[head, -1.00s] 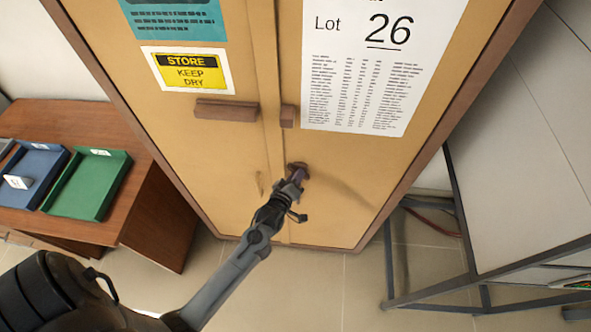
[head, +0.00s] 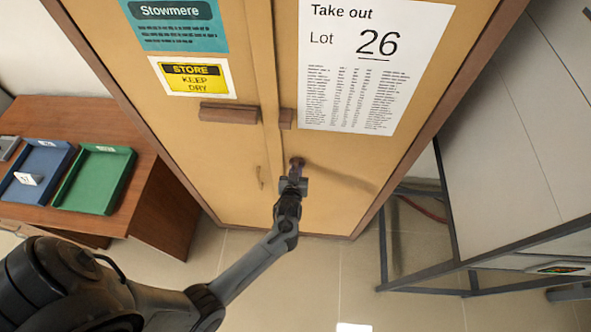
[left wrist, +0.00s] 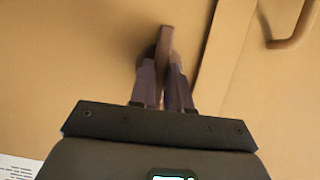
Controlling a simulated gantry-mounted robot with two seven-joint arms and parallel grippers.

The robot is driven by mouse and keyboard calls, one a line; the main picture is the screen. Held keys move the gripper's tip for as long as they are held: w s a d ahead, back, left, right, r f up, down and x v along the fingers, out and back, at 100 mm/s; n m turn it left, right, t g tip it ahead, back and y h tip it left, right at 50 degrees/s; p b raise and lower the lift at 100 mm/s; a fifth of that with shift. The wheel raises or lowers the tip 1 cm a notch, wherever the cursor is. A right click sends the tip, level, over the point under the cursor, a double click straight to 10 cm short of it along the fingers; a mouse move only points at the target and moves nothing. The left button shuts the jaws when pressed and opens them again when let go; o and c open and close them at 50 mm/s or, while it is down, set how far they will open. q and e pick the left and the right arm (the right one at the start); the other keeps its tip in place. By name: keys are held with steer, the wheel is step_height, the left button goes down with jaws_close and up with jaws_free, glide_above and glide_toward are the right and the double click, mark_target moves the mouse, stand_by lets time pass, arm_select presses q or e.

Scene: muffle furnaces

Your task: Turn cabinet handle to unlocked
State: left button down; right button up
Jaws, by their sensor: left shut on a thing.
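The tan cabinet (head: 225,165) stands in front of me with two doors meeting at a vertical seam. Its small brown turn handle (head: 297,163) sits on the right door, close to the seam and below the middle of the door. My left gripper (head: 295,177) is at this handle. In the left wrist view the two fingers (left wrist: 163,82) are shut on the brown handle (left wrist: 166,42), whose end sticks out beyond them. The fingers hide part of the handle, and I cannot tell whether it is locked. My right gripper is not in view.
A brown bar (head: 229,114) crosses the left door above the handle, with a shorter brown block (head: 287,118) on the right door. A wooden desk (head: 150,190) with blue and green trays (head: 98,180) stands left. A grey metal frame (head: 384,245) stands right.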

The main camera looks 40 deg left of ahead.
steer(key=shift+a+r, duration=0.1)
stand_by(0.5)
arm_select(q)
steer(key=c, duration=1.1)
jaws_free()
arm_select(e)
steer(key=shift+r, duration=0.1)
